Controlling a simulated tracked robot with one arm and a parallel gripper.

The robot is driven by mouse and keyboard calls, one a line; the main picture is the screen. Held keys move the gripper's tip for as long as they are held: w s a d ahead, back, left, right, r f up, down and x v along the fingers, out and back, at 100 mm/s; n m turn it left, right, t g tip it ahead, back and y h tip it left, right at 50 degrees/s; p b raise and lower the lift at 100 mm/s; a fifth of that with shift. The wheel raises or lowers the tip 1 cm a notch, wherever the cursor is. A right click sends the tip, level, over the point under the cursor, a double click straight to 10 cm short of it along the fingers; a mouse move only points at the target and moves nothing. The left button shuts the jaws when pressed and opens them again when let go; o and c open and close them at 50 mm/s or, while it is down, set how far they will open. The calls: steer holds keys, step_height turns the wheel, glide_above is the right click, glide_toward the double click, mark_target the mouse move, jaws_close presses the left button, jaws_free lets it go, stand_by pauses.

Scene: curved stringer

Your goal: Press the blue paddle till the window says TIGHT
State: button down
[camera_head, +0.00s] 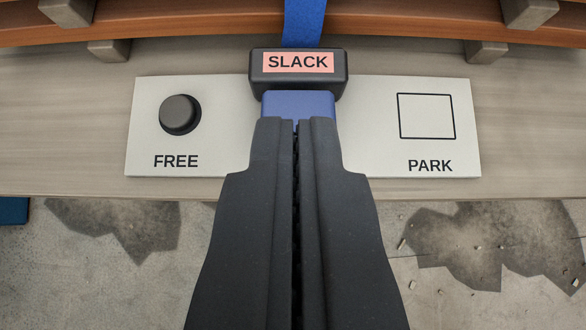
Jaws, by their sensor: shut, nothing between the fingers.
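The blue paddle (298,104) sticks out below a black housing (298,87) in the middle of a light panel. The window (298,62) on top of the housing reads SLACK in black on pink. My gripper (296,122) is shut and empty, its fingers pointing up the picture. Its tips overlap the near part of the paddle and hide it; I cannot tell whether they touch it. A blue strap (304,22) runs up from behind the housing.
On the light panel (225,100), a black round button (180,115) marked FREE is at left, and an empty outlined square (427,116) marked PARK is at right. Orange-brown curved beams (190,22) with grey blocks cross the back. Cracked concrete floor lies below the bench edge.

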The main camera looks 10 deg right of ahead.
steer(key=shift+s+a+r, duration=0.1)
steer(key=shift+s+r, duration=0.35)
steer(key=shift+r, duration=0.25)
steer(key=shift+s+a+r, duration=0.1)
steer(key=shift+s+r, duration=0.3)
steer(key=shift+r, duration=0.3)
steer(key=shift+s+a+r, duration=0.1)
steer(key=shift+s+r, duration=0.35)
steer(key=shift+r, duration=0.25)
